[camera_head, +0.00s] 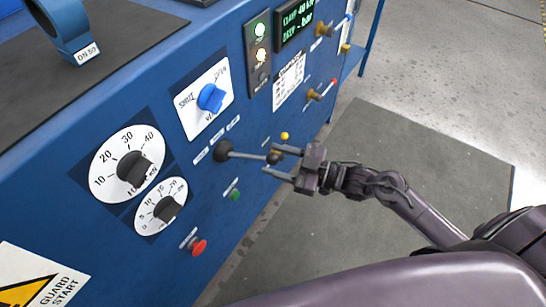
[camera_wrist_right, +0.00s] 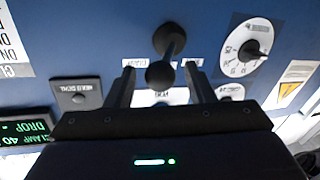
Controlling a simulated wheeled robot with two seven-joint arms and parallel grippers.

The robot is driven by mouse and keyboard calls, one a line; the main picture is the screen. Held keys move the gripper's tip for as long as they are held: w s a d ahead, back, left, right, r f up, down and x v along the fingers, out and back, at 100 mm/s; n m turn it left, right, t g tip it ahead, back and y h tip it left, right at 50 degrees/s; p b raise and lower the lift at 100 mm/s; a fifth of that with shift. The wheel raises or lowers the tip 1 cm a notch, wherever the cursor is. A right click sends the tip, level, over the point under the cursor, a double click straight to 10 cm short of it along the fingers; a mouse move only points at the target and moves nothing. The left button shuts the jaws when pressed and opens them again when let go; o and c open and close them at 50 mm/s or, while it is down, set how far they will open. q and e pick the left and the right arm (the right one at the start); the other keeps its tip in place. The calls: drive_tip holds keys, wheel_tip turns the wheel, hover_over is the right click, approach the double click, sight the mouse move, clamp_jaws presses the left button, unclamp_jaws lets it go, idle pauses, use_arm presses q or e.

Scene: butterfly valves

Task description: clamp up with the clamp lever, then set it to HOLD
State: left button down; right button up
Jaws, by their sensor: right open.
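The clamp lever appears to be the black lever (camera_head: 240,155) that stands out from the blue panel, with a dark ball knob at its outer end. In the wrist view, the lever (camera_wrist_right: 170,40) points toward the camera and its ball knob (camera_wrist_right: 160,74) is between the fingers. My right gripper (camera_head: 279,162) is open, with one finger on each side of the knob; it also shows in the wrist view (camera_wrist_right: 159,80). Gaps are visible beside the knob there. Small labels (camera_head: 217,141) beside the lever are too small to read. My left gripper is out of view.
The display (camera_head: 297,19) reads CLAMP 40 kN. Two lamps (camera_head: 260,42) are lit. A blue valve handle (camera_head: 211,98), two dials (camera_head: 130,165), a yellow knob (camera_head: 285,136), a green button (camera_head: 235,195) and a red button (camera_head: 197,246) are nearby. The floor mat (camera_head: 400,150) is clear.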

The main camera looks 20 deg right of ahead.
drive_tip(key=shift+w+a, duration=0.4)
drive_tip(key=shift+a, duration=0.2)
